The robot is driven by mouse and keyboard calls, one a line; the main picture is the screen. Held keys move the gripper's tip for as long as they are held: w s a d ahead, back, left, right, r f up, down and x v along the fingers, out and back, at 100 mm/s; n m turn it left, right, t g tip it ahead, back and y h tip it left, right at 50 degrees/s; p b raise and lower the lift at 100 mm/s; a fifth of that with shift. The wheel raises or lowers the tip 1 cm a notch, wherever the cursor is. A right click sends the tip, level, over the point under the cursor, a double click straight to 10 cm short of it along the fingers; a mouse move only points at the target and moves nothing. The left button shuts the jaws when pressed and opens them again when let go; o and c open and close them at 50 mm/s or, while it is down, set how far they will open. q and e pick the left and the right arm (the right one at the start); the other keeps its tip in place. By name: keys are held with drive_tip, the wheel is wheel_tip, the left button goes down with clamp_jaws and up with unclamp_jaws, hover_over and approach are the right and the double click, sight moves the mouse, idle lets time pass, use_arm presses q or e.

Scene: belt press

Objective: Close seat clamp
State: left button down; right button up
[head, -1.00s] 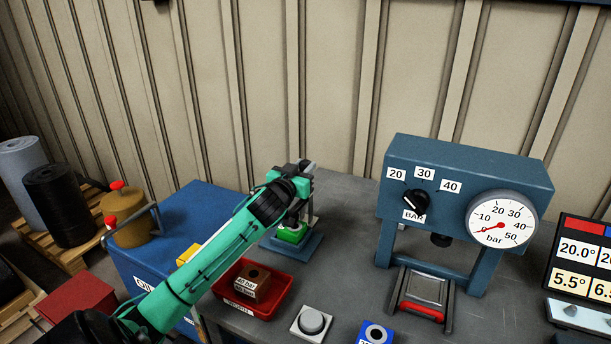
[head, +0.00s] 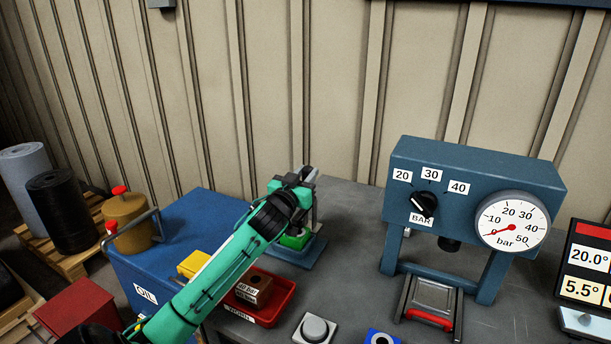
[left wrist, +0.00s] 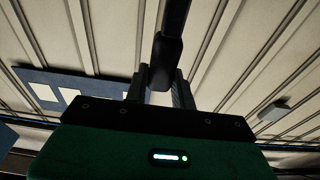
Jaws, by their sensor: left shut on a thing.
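The seat clamp stands on a blue base (head: 312,250) on the grey bench, with a green block (head: 295,241) in it. My left gripper (head: 306,176) is above the clamp. My arm hides much of the clamp from the head view. In the left wrist view, a dark bar like a clamp lever (left wrist: 170,40) runs up from between the fingers of my left gripper (left wrist: 166,85). The gripper is shut on this lever. The lever's joint with the clamp is hidden. My right gripper is in neither view.
A blue press (head: 480,180) with dial and gauge stands to the right. A grey button (head: 315,328) is at the front. A blue oil cabinet (head: 195,220) is at left.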

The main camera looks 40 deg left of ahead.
use_arm(q)
drive_tip(key=shift+r, duration=0.3)
drive_tip(key=c, duration=1.3)
unclamp_jaws()
drive_tip(key=shift+o, duration=0.7)
drive_tip(key=shift+w+f, duration=0.15)
drive_tip(key=shift+f, duration=0.05)
drive_tip(key=shift+s+d+f, duration=0.15)
drive_tip(key=shift+s+f, duration=0.1)
drive_tip(key=shift+s, duration=0.4)
drive_tip(key=b+v, duration=0.1)
drive_tip(key=v, duration=1.1)
drive_tip(key=shift+s+b, duration=0.25)
drive_tip(key=shift+b, duration=0.15)
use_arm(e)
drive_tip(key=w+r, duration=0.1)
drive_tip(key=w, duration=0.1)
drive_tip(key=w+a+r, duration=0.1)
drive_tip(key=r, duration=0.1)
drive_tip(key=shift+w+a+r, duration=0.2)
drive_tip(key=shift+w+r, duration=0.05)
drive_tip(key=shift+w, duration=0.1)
use_arm(q)
drive_tip(key=shift+r, duration=0.15)
